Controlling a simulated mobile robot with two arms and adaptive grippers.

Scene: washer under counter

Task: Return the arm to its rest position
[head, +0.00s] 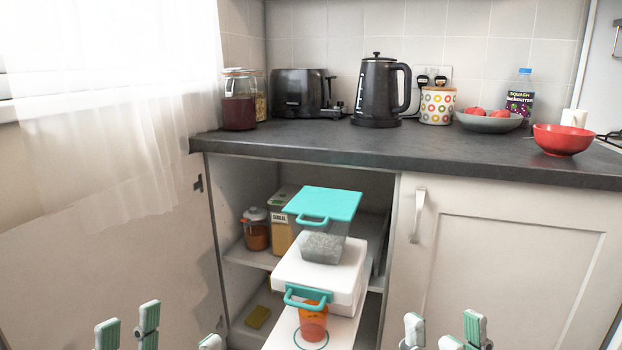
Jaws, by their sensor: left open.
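My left gripper (160,335) shows at the bottom left edge of the head view. Its pale fingertips with green pads stand apart, and I see nothing between them. My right gripper (444,332) shows at the bottom edge right of centre, in front of the cabinet door. Its fingertips are also apart, with nothing seen between them. Both grippers are below the counter level and apart from the cupboard's things. The rest of both arms is out of the picture.
Between the grippers, an open cupboard holds a teal-lidded container (322,248), a white box (290,268), an orange cup (313,322), a cereal box (282,235) and a jar (256,236). A white door (510,260) is closed at right. The counter (330,138) carries a kettle (377,95) and red bowl (562,140).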

